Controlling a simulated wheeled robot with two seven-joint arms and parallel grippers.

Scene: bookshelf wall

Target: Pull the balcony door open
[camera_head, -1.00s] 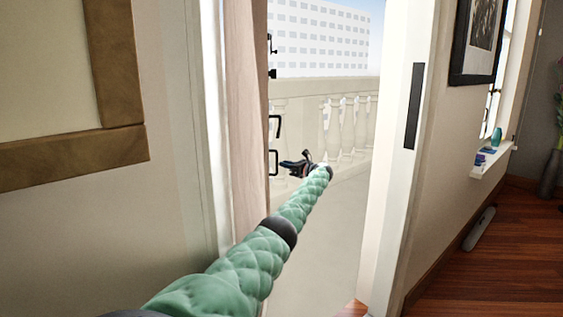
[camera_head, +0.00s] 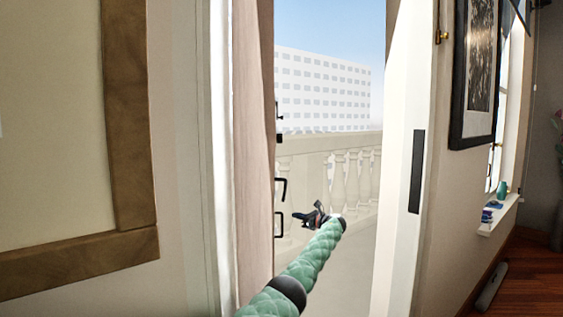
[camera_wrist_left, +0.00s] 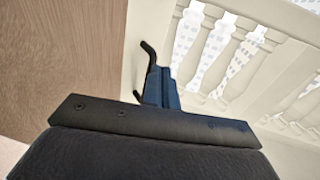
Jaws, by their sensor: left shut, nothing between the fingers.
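The balcony door (camera_head: 253,150) stands open at the left of the doorway, seen nearly edge-on. Its black handles (camera_head: 281,192) stick out from its edge on the balcony side. My left arm reaches through the doorway, and my left gripper (camera_head: 301,217) is shut and empty, close to the lower handle. In the left wrist view the shut gripper (camera_wrist_left: 160,80) is beside a black handle (camera_wrist_left: 148,50); I cannot tell whether they touch. The brown wood surface of the door (camera_wrist_left: 60,60) fills the left of that view. My right gripper is not in view.
A white door frame (camera_head: 405,180) borders the opening on the right. A stone balustrade (camera_head: 345,175) runs across the balcony beyond. A framed picture (camera_head: 475,80) hangs on the right wall, above a sill (camera_head: 500,215) with small items. A wood-framed panel (camera_head: 130,120) is at the left.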

